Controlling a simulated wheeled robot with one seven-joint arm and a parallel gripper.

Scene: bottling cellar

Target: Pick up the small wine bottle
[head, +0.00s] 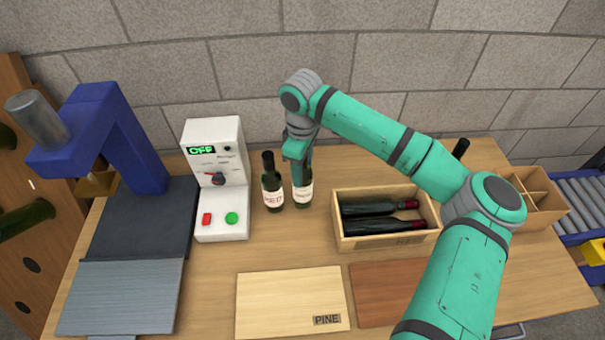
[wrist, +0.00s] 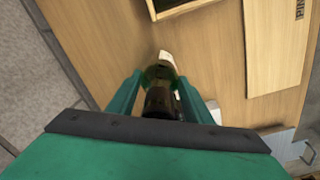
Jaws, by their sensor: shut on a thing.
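The small wine bottle (head: 302,192), green with a white label, is upright under my gripper (head: 297,155) in the head view. In the wrist view the bottle (wrist: 160,76) sits between the two fingers of my gripper (wrist: 158,97), which is shut on its upper part. The fingers hide its neck in the head view. I cannot tell whether its base touches the table. A second wine bottle (head: 272,190), dark with a white and red label, stands upright close to its left.
A white control box (head: 220,215) reading OFF stands left of the bottles. A wooden crate (head: 388,243) with two lying bottles is to the right. A pine board (head: 291,302) and a brown board (head: 385,297) lie in front. A blue press-like machine (head: 125,140) is far left.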

